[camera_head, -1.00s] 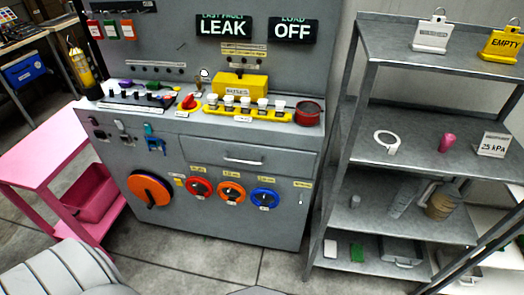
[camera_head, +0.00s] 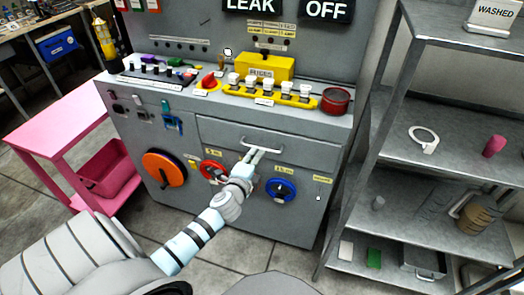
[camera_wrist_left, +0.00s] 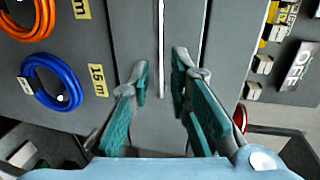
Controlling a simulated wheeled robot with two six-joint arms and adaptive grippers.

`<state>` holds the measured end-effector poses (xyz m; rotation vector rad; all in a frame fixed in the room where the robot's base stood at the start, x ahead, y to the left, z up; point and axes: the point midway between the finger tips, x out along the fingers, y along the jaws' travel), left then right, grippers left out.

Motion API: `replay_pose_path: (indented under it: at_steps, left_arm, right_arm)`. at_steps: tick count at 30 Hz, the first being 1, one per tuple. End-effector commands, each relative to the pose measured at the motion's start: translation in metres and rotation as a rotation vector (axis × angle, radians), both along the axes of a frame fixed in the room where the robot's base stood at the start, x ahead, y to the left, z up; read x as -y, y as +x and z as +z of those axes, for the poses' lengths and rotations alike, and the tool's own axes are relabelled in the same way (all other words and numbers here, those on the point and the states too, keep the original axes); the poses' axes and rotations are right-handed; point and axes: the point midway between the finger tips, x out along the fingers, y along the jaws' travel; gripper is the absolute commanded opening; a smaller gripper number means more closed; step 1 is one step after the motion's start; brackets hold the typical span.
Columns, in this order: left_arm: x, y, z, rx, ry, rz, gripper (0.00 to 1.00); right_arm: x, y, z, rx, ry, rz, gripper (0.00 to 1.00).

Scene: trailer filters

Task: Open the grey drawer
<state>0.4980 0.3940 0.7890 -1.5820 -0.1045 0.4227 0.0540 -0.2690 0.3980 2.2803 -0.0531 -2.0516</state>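The grey drawer (camera_head: 215,131) is in the upper front of the grey cabinet and looks shut, with its front flush. Its pale bar handle (camera_head: 273,150) is at the middle of the front. My left gripper (camera_head: 253,156) reaches up to the handle from below left in the head view. In the left wrist view its teal fingers (camera_wrist_left: 160,80) are open, with the handle bar (camera_wrist_left: 160,35) running between the fingertips. I cannot tell whether either finger touches the bar. My right gripper is not in view.
Below the drawer are an orange disc (camera_head: 164,170), a red coil partly hidden by my arm, and a blue coil (camera_head: 281,190). A yellow fuse strip (camera_head: 272,98) and a red pot (camera_head: 336,100) stand on the ledge above. A metal shelf (camera_head: 462,125) stands close at right.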

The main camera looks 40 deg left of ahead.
Motion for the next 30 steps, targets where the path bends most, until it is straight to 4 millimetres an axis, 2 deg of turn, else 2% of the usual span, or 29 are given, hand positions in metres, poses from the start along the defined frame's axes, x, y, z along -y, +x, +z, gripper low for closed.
replay_pose_path:
  at_steps: [3,10,19,20,23,30]
  left_arm:
    - [-0.01,0.028,-0.009,0.001,-0.003,0.002,0.18]
    - [-0.019,0.056,-0.014,0.0,-0.003,0.001,0.18]
    - [-0.021,0.06,-0.014,-0.001,-0.005,0.0,0.18]
    - [-0.021,0.06,-0.014,-0.001,-0.005,0.0,0.16]
    - [-0.021,0.06,-0.015,-0.001,-0.005,0.0,0.0]
    - [-0.021,0.06,-0.015,-0.001,-0.005,0.0,0.0]
  right_arm:
    - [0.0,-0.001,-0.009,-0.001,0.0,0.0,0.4]
    - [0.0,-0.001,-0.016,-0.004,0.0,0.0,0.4]
    - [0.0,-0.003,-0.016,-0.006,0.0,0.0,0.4]
    - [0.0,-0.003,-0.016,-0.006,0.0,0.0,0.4]
    - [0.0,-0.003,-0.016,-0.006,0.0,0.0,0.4]
    - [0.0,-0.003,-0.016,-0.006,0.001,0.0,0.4]
